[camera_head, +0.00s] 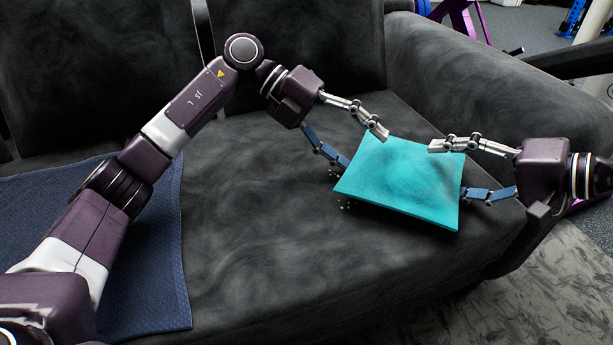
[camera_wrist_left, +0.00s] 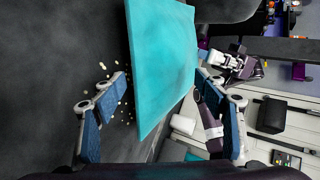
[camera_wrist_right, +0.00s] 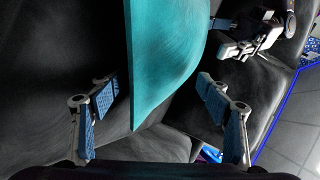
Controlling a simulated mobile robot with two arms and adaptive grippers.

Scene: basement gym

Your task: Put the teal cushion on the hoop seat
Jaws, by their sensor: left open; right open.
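The teal cushion (camera_head: 405,185) is a thin, roughly square pad over the right end of the black sofa seat (camera_head: 270,230). My left gripper (camera_head: 362,149) is open at the cushion's upper-left side. My right gripper (camera_head: 449,170) is open at its right side. In the left wrist view the cushion (camera_wrist_left: 162,65) reaches between the spread fingers; it does so in the right wrist view (camera_wrist_right: 165,60) too. I cannot tell whether any finger touches it. No hoop seat can be made out in these views.
A blue woven cloth (camera_head: 150,270) lies on the sofa's left part. Small pale bits (camera_head: 345,205) lie beside the cushion. The sofa's armrest (camera_head: 530,110) rises behind my right gripper. The seat's middle is bare. Grey floor (camera_head: 560,280) shows at lower right.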

